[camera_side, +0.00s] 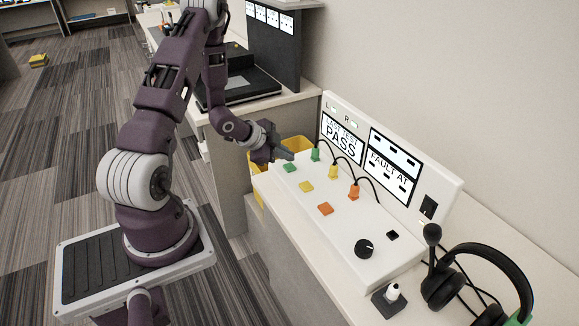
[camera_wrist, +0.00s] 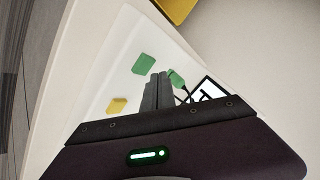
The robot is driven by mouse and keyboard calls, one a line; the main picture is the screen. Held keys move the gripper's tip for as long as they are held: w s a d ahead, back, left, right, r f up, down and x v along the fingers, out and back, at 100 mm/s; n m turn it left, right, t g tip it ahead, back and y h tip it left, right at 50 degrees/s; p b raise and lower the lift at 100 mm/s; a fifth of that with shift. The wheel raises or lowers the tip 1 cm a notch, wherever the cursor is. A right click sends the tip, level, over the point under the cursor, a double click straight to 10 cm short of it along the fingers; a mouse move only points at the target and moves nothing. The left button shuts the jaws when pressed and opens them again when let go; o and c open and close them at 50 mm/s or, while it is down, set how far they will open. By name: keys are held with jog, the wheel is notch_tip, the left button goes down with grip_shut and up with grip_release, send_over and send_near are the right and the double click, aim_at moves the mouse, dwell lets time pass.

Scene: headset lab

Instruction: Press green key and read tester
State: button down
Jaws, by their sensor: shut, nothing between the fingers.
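The tester (camera_side: 335,232) is a white console with a sloped top and an upright back panel. The green key (camera_side: 290,168) is at the far left end of its key row; it also shows in the wrist view (camera_wrist: 144,64), left of my fingertips. A yellow key (camera_side: 306,187) and an orange key (camera_side: 325,209) follow it. The tester's left display (camera_side: 341,139) reads "LAST TEST PASS" under L and R lamps. The right display (camera_side: 391,165) reads "FAULT AT" with no legible entry. My gripper (camera_side: 288,155) is shut and empty, above the tester near the green key.
Green (camera_side: 316,154), yellow (camera_side: 333,171) and orange (camera_side: 354,190) cabled plugs stand behind the keys. A black knob (camera_side: 364,249) is at the right. A headset (camera_side: 478,277) lies at the counter's right end. A yellow bin (camera_side: 297,144) is beyond the tester.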

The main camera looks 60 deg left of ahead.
jog(key=shift+r, duration=2.35)
notch_tip(320, 180, up, 10)
jog(key=n+g+y, duration=0.1)
jog(key=n+y, duration=0.1)
send_over(287, 167)
jog(key=d, duration=0.3)
jog(key=s+d+r+n+g, duration=0.1)
jog(key=s+d+r+n, duration=0.3)
jog(key=d+r, duration=0.5)
jog(key=s+d+r+n+g+h, duration=0.1)
jog(key=s+d+r+h, duration=0.2)
jog(key=s+d, duration=1.1)
jog(key=s, duration=0.4)
jog(key=shift+n+g, duration=0.3)
jog(key=shift+n, duration=0.1)
jog(key=shift+d, duration=0.1)
